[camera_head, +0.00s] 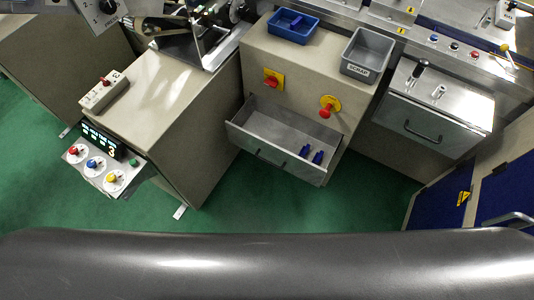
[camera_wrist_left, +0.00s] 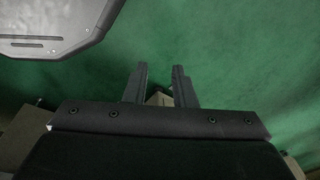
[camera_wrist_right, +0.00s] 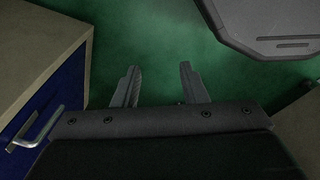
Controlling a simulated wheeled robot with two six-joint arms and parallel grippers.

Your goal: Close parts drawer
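The parts drawer (camera_head: 272,143) is a grey metal drawer pulled out from the beige cabinet front in the middle of the head view. It has a dark handle on its front panel (camera_head: 270,160). Several small blue parts (camera_head: 312,155) lie in its right end. My left gripper (camera_wrist_left: 159,70) shows only in the left wrist view, open and empty above the green floor. My right gripper (camera_wrist_right: 160,70) shows only in the right wrist view, also open and empty. Neither gripper is in the head view, and neither is seen touching the drawer.
Above the drawer are a yellow-backed knob (camera_head: 273,79), a red emergency button (camera_head: 327,107), a blue bin (camera_head: 292,26) and a grey scrap bin (camera_head: 363,55). A closed metal drawer (camera_head: 433,118) is at right. A blue cabinet door with a handle (camera_wrist_right: 38,130) stands left in the right wrist view.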

